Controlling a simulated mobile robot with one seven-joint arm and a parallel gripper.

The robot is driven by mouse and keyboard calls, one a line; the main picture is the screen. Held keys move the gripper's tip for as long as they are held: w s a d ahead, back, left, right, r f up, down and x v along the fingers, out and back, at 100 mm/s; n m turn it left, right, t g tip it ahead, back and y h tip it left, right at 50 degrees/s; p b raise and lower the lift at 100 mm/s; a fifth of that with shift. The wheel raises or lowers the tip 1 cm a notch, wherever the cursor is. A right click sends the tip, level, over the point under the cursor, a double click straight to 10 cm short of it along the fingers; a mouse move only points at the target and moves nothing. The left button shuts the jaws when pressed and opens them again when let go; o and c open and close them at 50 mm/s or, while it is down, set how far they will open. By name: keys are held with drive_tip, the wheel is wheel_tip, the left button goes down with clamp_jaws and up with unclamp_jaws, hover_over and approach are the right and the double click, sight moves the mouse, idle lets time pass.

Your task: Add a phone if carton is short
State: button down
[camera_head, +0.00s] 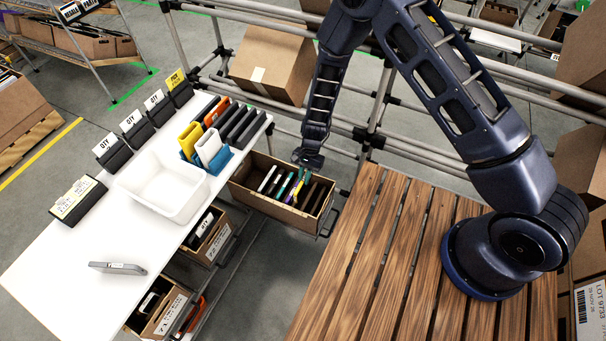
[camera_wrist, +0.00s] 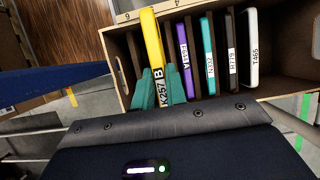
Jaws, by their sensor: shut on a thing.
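My gripper (camera_head: 302,177) is over the open carton (camera_head: 243,199) beside the white table. In the wrist view, its green fingertips (camera_wrist: 158,88) are shut on a yellow phone (camera_wrist: 153,40) whose label reads partly "K257B". The yellow phone is upright at one end of the carton (camera_wrist: 118,62); I cannot tell whether it touches the bottom. Next to it stand a purple phone (camera_wrist: 186,60), a teal phone (camera_wrist: 208,55), a dark phone (camera_wrist: 231,52) and a white phone (camera_wrist: 251,48), with gaps between them.
A grey phone (camera_head: 118,268) lies on the white table (camera_head: 60,290). A white bin (camera_head: 135,193), a blue rack (camera_head: 216,164) of several phones and quantity cards stand there. More cartons (camera_head: 160,308) sit below. Metal rails and a slatted wooden surface (camera_head: 385,240) flank my arm.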

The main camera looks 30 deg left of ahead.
drive_tip(key=shift+f, duration=4.75)
drive_tip(key=shift+f, duration=0.3)
drive_tip(key=c, duration=1.3)
unclamp_jaws()
drive_tip(key=shift+c, duration=0.2)
drive_tip(key=shift+r, duration=0.1)
drive_tip(key=v, duration=1)
drive_tip(key=shift+w+r, duration=0.2)
drive_tip(key=shift+r, duration=0.05)
drive_tip(key=shift+r, duration=3.5)
